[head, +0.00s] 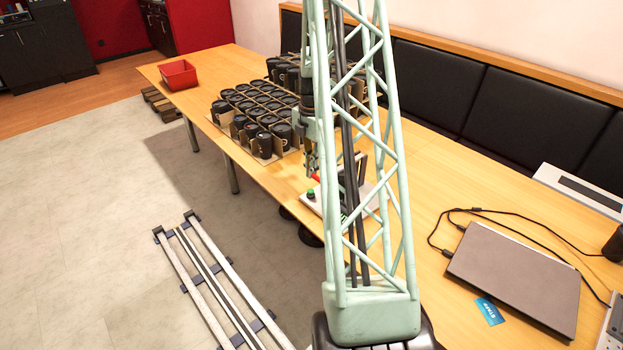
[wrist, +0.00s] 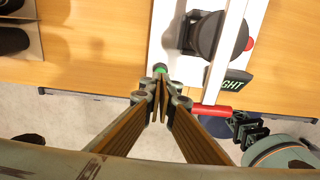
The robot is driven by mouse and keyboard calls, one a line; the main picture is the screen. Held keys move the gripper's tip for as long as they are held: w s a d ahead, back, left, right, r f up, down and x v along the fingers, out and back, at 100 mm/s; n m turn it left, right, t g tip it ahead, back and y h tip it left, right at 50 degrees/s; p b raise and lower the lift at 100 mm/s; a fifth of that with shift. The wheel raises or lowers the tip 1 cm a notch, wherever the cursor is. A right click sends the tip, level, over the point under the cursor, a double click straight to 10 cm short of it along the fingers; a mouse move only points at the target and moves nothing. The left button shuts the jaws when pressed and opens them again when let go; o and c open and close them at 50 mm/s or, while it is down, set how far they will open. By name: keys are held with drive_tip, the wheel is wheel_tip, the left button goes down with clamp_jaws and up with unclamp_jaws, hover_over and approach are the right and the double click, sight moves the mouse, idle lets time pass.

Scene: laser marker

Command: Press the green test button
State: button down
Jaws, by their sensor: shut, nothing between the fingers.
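The green test button (wrist: 160,68) shows in the wrist view just beyond my fingertips, on the near left end of a white base plate (wrist: 166,30). In the head view my gripper (head: 312,168) is small and partly hidden, close above the button.
Right of the button are a black fixture (wrist: 208,36) on the plate and a red handle (wrist: 211,110). Many black cups (head: 262,112) stand on the table behind, with a red bin (head: 178,75) farther off. A closed laptop (head: 515,277) lies at right. Rails (head: 215,275) run along the floor.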

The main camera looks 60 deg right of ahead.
wheel_tip(320, 180, up, 6)
drive_tip(key=shift+d+p, duration=0.15)
drive_tip(key=shift+p, duration=0.15)
drive_tip(key=shift+r, duration=0.1)
idle(0.6)
drive_tip(key=shift+w, duration=0.1)
drive_tip(key=w+a+r+m+t, duration=0.1)
drive_tip(key=a+r+m, duration=0.1)
drive_tip(key=a+r, duration=0.75)
drive_tip(key=w+a+r+m+h, duration=0.1)
drive_tip(key=a+r+m, duration=0.1)
drive_tip(key=a+r, duration=0.8)
drive_tip(key=a+r+m+t, duration=0.1)
drive_tip(key=a+r+m, duration=0.3)
drive_tip(key=a, duration=1)
drive_tip(key=s+a+r+m, duration=0.1)
drive_tip(key=s+a+r, duration=0.3)
drive_tip(key=a, duration=0.2)
drive_tip(key=s+a+r+m, duration=0.1)
drive_tip(key=s+a+r, duration=0.3)
drive_tip(key=a, duration=0.3)
drive_tip(key=s+a+r+m+t, duration=0.1)
drive_tip(key=s+a+m, duration=0.1)
drive_tip(key=s+a, duration=0.2)
drive_tip(key=s+a+r+m+t, duration=0.1)
drive_tip(key=s+a, duration=0.4)
drive_tip(key=s, duration=0.6)
drive_tip(key=shift+s+r+m, duration=0.15)
drive_tip(key=shift+r+m, duration=0.55)
drive_tip(key=shift+m, duration=0.2)
